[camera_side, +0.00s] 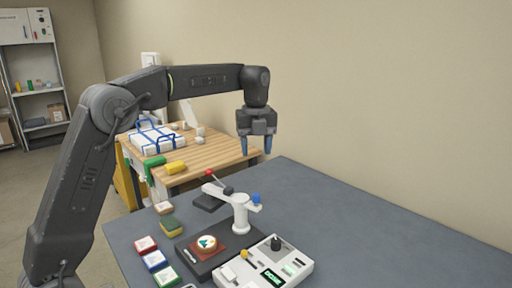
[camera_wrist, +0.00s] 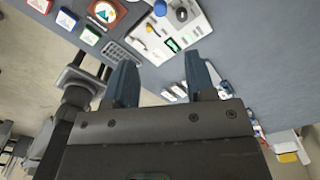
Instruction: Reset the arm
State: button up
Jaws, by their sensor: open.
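My gripper (camera_side: 255,146) hangs from my dark arm with its blue fingers pointing down, high over the far edge of the blue-grey table. Its two fingers stand apart with nothing between them, and it touches nothing. In the wrist view the open gripper (camera_wrist: 163,88) shows in front of the tabletop. The arm is raised and bent, reaching across from the left of the side view.
A white lever press (camera_side: 240,215) and a white control box (camera_side: 268,265) with a lit green display stand on the blue-grey table (camera_side: 370,225). Coloured blocks (camera_side: 155,261) line its left side. A wooden bench (camera_side: 215,155) stands behind. The table's right side is clear.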

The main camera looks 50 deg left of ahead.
jog(key=s+d+r+n+t, duration=0.1)
jog(key=s+d+r+n, duration=0.15)
jog(key=s+n, duration=0.4)
jog(key=s+d+r+n+t, duration=0.1)
jog(key=s+d+n+t, duration=0.15)
jog(key=s+n, duration=0.35)
jog(key=s+d+f+n+t, duration=0.1)
jog(key=s+f+n, duration=0.3)
jog(key=s+n, duration=0.2)
jog(key=s+d+f+n+t, duration=0.1)
jog(key=s+f+n, duration=0.3)
jog(key=s, duration=0.6)
jog(key=shift+d+n, duration=0.7)
jog(key=shift+n, duration=0.15)
dwell(0.6)
